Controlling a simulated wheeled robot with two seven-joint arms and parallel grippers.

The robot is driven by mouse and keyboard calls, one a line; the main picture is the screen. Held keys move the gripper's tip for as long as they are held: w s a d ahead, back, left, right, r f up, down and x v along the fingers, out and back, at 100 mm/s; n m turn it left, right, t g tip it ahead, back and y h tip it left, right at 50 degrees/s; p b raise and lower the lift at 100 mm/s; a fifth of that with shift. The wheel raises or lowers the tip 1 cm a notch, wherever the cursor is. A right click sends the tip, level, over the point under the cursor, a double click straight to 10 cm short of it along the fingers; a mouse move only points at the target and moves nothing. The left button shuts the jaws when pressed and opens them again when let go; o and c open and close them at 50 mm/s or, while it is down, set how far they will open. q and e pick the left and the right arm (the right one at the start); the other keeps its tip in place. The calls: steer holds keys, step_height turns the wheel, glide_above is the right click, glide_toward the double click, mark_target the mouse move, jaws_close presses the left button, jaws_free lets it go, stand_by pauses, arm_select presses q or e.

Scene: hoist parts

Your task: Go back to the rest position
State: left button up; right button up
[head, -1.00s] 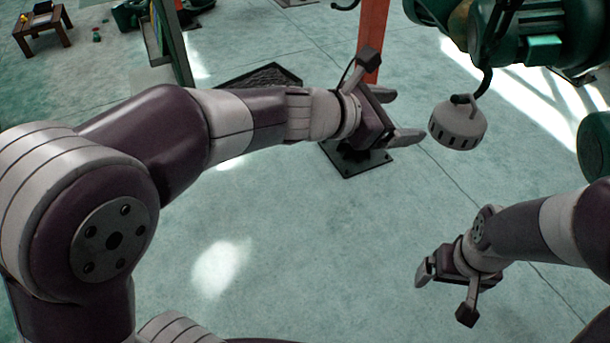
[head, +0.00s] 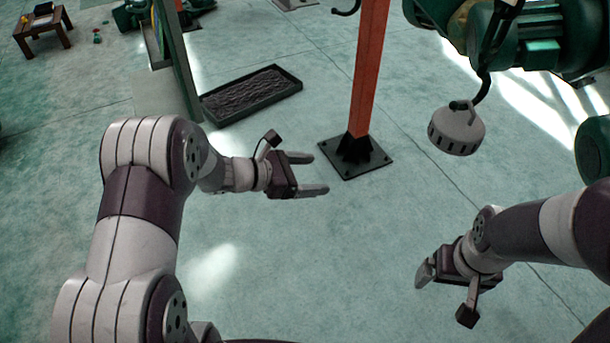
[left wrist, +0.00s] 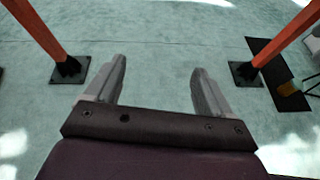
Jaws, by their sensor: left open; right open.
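My left gripper (head: 312,174) is open and empty in the head view. It is held above the floor, left of the orange post's foot and apart from it. In the left wrist view its two fingers (left wrist: 158,88) are spread with only floor between them. My right gripper (head: 432,277) is at the lower right of the head view, turned to the left, with nothing seen in it. A grey slotted round part (head: 457,131) hangs on a dark hook at the right, clear of both grippers.
An orange post (head: 368,70) stands on a dark base plate (head: 355,157). Green hoist machinery (head: 540,40) is at the upper right. A black tray (head: 252,95) lies on the floor at the back left. A small wooden table (head: 43,33) is far left. The middle floor is clear.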

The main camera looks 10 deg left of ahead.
arm_select(q)
steer(key=w+a+f+n+t+y, duration=0.1)
steer(key=a+f+n+y, duration=0.6)
steer(key=n, duration=1)
steer(key=s+a+r+n+g+y, duration=0.1)
steer(key=s+a+n+g+y, duration=0.4)
steer(key=n, duration=1.1)
steer(key=s+d+r+n+g, duration=0.1)
steer(key=s+d+r+n, duration=0.1)
steer(key=s+n, duration=0.5)
steer(key=s+d+r+n+g+h, duration=0.1)
steer(key=s+d+r+n, duration=0.1)
steer(key=s+n, duration=0.6)
steer(key=shift+d+r, duration=0.35)
steer(key=shift+r, duration=0.5)
